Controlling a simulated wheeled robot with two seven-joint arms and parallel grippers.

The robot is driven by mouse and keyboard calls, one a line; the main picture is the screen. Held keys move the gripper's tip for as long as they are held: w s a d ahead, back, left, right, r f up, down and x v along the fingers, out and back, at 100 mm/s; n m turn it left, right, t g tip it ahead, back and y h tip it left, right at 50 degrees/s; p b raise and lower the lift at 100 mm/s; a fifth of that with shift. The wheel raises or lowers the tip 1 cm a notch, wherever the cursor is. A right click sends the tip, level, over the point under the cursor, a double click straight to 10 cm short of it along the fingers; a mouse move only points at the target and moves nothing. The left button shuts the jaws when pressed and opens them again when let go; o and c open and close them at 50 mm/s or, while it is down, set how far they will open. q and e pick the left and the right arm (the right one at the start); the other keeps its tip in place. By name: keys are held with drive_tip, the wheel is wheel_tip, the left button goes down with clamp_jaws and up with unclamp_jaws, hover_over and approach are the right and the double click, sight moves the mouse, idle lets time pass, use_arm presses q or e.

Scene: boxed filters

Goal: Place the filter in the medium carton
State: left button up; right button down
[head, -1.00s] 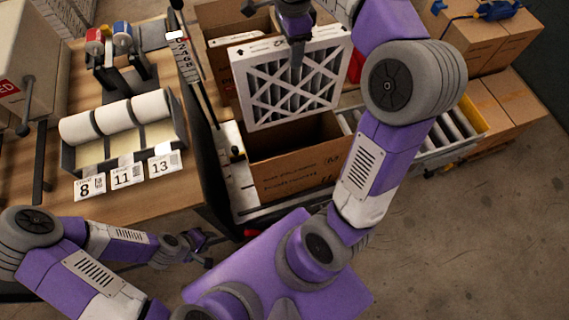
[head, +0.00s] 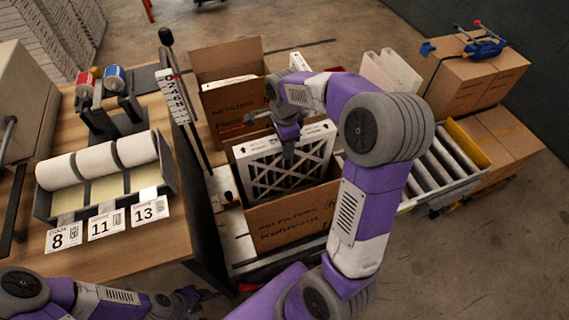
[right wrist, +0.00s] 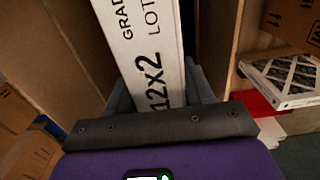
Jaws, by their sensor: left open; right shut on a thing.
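The filter (head: 262,179), a white-framed panel with a dark lattice face, stands upright, partly inside the near open brown carton (head: 285,226). Its lower part is hidden behind the carton's front wall. My right gripper (head: 288,150) is shut on the filter's top edge, above the carton. In the right wrist view, the filter's printed white edge (right wrist: 143,45) runs between the grey fingers (right wrist: 160,98), with brown cardboard walls on both sides. My left gripper (head: 190,298) is open and empty, low at the left, away from the carton.
Another open carton (head: 222,108) stands behind, with a white filter edge inside. A bench with white rolls (head: 98,162) and number cards is at the left. A roller conveyor (head: 432,172) and stacked boxes (head: 480,75) are at the right. Floor at lower right is clear.

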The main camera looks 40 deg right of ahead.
wheel_tip(320, 180, down, 8)
drive_tip(key=b, duration=0.2)
drive_tip(key=shift+f, duration=0.15)
drive_tip(key=shift+f+b, duration=0.45)
drive_tip(key=shift+f, duration=0.2)
drive_tip(key=shift+c, duration=2.2)
unclamp_jaws()
drive_tip(key=shift+r, duration=0.1)
drive_tip(key=p, duration=0.4)
approach(284, 162)
drive_tip(key=shift+w+d+f, duration=0.3)
drive_tip(key=shift+w+d, duration=0.5)
drive_tip(key=shift+w, duration=0.15)
